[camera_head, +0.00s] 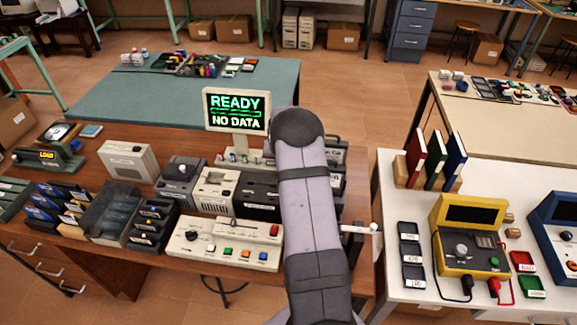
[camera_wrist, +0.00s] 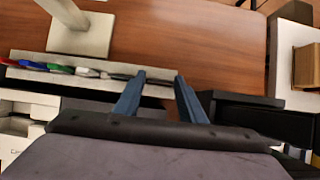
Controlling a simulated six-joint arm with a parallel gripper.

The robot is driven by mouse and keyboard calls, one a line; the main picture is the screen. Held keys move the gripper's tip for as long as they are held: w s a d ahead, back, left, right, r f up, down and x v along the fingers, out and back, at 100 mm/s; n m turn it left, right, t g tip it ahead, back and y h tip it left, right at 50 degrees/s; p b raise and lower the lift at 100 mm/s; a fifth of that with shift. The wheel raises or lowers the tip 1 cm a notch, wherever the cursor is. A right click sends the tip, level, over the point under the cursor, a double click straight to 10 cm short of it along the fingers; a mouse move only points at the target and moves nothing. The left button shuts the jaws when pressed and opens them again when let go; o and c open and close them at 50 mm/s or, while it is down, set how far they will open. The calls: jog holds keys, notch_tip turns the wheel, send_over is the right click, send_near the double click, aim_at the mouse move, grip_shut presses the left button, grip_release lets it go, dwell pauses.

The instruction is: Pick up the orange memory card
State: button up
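I cannot make out an orange memory card for certain in either view. In the wrist view my gripper (camera_wrist: 160,82) shows two blue fingers, apart, with nothing seen held between them. They reach over the right part of a long pale tray (camera_wrist: 25,75) on the wooden desk. Small red, blue, green and white pieces lie in this tray to the left of the fingers; a dark one lies close to the left finger. In the head view my own arm hides the gripper and much of the tray.
A sign reading "READY NO DATA" (camera_head: 237,110) stands on a post left of my arm. Dark boxes (camera_head: 257,195) and a button panel (camera_head: 225,243) crowd the desk in front. A white table (camera_head: 395,205) stands to the right. Bare wood (camera_wrist: 200,40) lies beyond the tray.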

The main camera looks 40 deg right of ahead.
jog(key=c, duration=0.5)
